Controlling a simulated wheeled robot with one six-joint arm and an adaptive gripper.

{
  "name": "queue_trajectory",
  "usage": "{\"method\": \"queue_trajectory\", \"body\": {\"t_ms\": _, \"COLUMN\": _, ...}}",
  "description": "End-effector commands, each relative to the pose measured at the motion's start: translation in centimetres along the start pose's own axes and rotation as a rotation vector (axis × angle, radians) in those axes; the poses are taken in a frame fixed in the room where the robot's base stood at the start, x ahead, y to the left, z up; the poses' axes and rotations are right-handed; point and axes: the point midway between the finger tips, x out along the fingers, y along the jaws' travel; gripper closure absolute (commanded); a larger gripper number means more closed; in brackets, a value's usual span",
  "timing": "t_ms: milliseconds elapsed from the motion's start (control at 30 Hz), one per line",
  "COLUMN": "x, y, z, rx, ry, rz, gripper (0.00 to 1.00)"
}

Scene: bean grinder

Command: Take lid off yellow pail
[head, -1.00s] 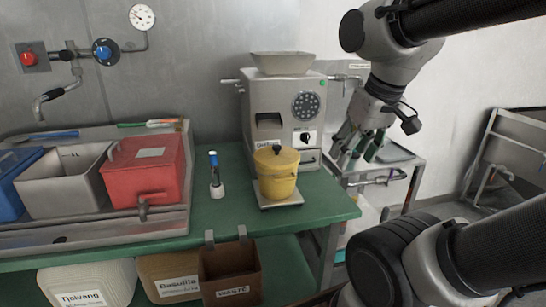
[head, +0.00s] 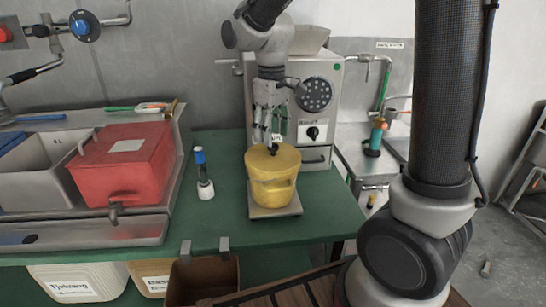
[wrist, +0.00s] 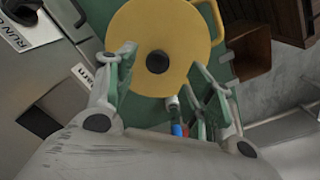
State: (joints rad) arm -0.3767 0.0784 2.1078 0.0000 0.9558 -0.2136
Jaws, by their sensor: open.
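The yellow pail (head: 270,193) stands upright on a small scale plate on the green table, in front of the grey grinder. Its yellow lid (head: 287,158) is on top, with a dark round knob (head: 274,149) in the middle. My gripper (head: 271,140) is just above the lid, pointing down near the knob. In the wrist view the lid (wrist: 142,30) fills the upper middle, with the knob (wrist: 158,61) between and a little beyond my open fingers. My fingers are apart and hold nothing. In the head view the fingertips partly overlap the knob, so contact is hard to tell.
The grey grinder (head: 260,90) stands close behind the pail. A blue-topped bottle (head: 203,178) is left of it, and a red bin (head: 120,170) sits in the sink farther left. The table right of the pail (head: 330,205) is clear.

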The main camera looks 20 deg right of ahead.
Motion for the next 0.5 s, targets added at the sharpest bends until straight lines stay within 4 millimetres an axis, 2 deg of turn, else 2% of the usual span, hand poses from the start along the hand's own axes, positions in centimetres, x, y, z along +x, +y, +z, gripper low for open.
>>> {"method": "queue_trajectory", "body": {"t_ms": 233, "x": 3.9, "y": 0.4, "z": 0.2, "rx": 0.0, "ry": -0.004, "rz": -0.001, "gripper": 0.47}}
{"method": "queue_trajectory", "body": {"t_ms": 500, "x": 4.7, "y": 0.4, "z": 0.1, "rx": 0.001, "ry": 0.001, "rz": 0.0, "gripper": 0.47}}
